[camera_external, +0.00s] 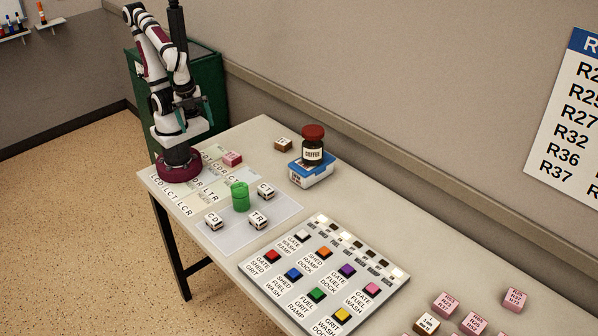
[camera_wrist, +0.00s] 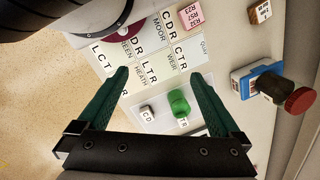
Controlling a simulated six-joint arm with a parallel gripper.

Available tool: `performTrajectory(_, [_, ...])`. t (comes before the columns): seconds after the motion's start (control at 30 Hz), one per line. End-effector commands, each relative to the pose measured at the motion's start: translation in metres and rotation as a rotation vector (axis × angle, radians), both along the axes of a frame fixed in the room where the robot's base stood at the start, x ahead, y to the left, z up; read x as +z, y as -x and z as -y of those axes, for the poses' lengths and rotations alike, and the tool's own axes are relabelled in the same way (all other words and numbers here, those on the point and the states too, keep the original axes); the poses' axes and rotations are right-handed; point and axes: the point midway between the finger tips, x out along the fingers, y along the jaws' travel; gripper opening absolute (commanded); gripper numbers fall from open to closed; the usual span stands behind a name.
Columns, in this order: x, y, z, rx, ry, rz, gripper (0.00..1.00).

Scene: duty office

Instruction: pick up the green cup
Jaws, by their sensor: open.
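The green cup (camera_external: 240,196) stands upright on a pale mat (camera_external: 279,214) on the table, with small lettered cubes around it. In the wrist view the green cup (camera_wrist: 179,103) lies between my fingers in the picture, nearer the right finger, and is well beyond them. My gripper (camera_external: 194,118) is raised close to my arm's base, to the left of the cup and above it. In the wrist view my gripper (camera_wrist: 160,74) has its two dark green fingers spread wide, with nothing between them.
White cubes stand close to the cup: CD (camera_external: 213,221), TR (camera_external: 258,222) and another (camera_external: 265,191). A button panel (camera_external: 325,270) lies in front. A coffee jar (camera_external: 312,150) stands on a blue-and-white box (camera_external: 311,174) behind. Several pink cubes (camera_external: 445,303) sit at the right.

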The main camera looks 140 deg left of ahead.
Motion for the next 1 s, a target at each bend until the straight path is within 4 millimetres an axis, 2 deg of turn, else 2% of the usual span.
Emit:
performTrajectory(0.13, [0.0,0.0,0.0,0.011,0.005,-0.004,1.0])
performTrajectory(0.23, [-0.002,-0.007,0.004,0.197,0.069,-0.074,1.0])
performTrajectory(0.27, [-0.004,-0.012,0.005,0.305,0.108,-0.113,1.0])
performTrajectory(0.33, [-0.011,-0.032,0.007,0.639,0.229,-0.226,1.0])
performTrajectory(0.43, [-0.029,-0.075,-0.006,1.166,0.431,-0.407,1.0])
performTrajectory(0.5, [-0.047,-0.104,-0.029,1.504,0.578,-0.533,1.0])
performTrajectory(0.63, [-0.083,-0.139,-0.081,1.971,0.822,-0.735,1.0])
performTrajectory(0.7, [-0.098,-0.146,-0.104,2.12,0.919,-0.81,1.0])
performTrajectory(0.8, [-0.11,-0.151,-0.12,2.226,0.994,-0.869,1.0])
performTrajectory(0.87, [-0.114,-0.154,-0.117,2.244,1.009,-0.883,1.0])
performTrajectory(1.0, [-0.131,-0.167,-0.084,2.243,1.005,-0.889,1.0])
